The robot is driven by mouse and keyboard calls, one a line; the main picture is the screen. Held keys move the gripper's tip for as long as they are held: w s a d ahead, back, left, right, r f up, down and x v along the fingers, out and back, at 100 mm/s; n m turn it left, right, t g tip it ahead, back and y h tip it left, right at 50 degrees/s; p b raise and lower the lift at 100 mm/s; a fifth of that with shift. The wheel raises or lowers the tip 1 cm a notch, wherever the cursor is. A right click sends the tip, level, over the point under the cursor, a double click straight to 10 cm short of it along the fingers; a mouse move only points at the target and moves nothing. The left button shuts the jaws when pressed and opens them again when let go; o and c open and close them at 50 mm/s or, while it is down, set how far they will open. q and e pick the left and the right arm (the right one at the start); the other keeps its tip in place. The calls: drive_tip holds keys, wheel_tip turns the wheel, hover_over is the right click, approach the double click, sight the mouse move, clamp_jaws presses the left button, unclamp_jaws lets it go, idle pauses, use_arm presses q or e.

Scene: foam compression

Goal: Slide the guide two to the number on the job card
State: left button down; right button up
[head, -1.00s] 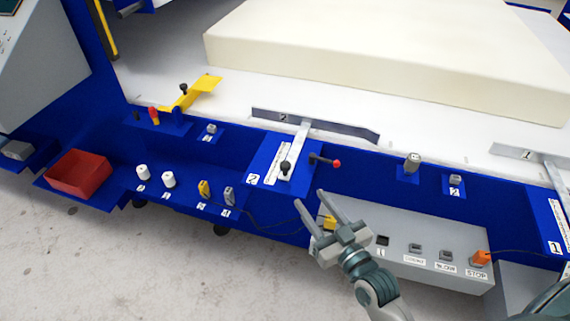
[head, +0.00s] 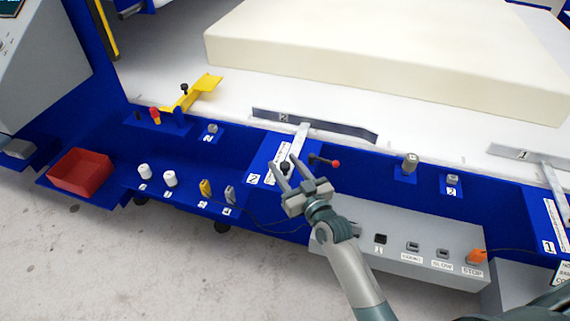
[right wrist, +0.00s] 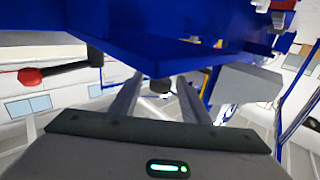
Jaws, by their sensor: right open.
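Guide two (head: 355,129) is a grey fence plate marked 2, lying along the front edge of the white table. Its metal arm (head: 301,138) runs to a blue bracket with a white scale strip (head: 277,163). A black knob (head: 285,167) sits on the bracket, and a lever with a red ball (head: 336,163) sticks out to its right. My right gripper (head: 284,164) is open, its fingertips either side of the black knob in the head view. In the right wrist view the knob (right wrist: 160,86) shows between the fingers; contact cannot be told. No job card is readable.
A large cream foam block (head: 390,55) lies on the white table (head: 180,60). Guide one (head: 520,153) is at the right. A grey control box (head: 400,240) with buttons is below. A red bin (head: 82,172) and several small knobs are at the left.

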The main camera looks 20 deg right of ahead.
drive_tip(key=shift+w, duration=0.15)
clamp_jaws()
drive_tip(key=shift+w+d+b, duration=0.15)
drive_tip(key=shift+w+d, duration=0.4)
drive_tip(key=shift+w, duration=0.25)
drive_tip(key=shift+w+d+b, duration=0.15)
drive_tip(key=shift+w+d, duration=0.35)
drive_tip(key=shift+w, duration=0.4)
use_arm(q)
drive_tip(key=shift+w+d+r+t, duration=0.3)
drive_tip(key=shift+w+d+r, duration=0.15)
drive_tip(key=shift+w+d, duration=0.4)
use_arm(e)
unclamp_jaws()
use_arm(q)
drive_tip(key=shift+s, duration=0.1)
drive_tip(key=shift+d, duration=0.15)
